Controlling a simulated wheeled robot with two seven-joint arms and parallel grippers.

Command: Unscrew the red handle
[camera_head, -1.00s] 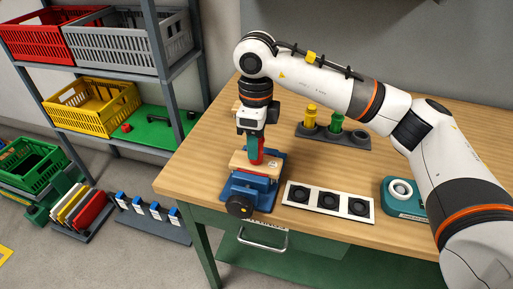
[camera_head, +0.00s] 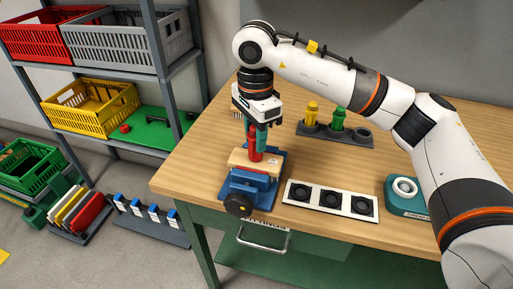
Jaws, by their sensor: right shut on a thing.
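The red handle (camera_head: 252,147) stands upright over the pale wooden block (camera_head: 240,160). The block sits on top of the blue vise (camera_head: 243,189) at the table's front left. My right gripper (camera_head: 257,140) points down from above and is shut on the red handle. A teal finger shows behind and to the right of the handle. I cannot tell whether the handle's lower end still touches the block. My left gripper is not in view.
A white panel with black round sockets (camera_head: 312,205) lies right of the vise. Behind it a grey rack (camera_head: 352,139) holds yellow and green handles. A teal base with a white ring (camera_head: 403,207) is at the right. A shelf with crates (camera_head: 130,45) stands left.

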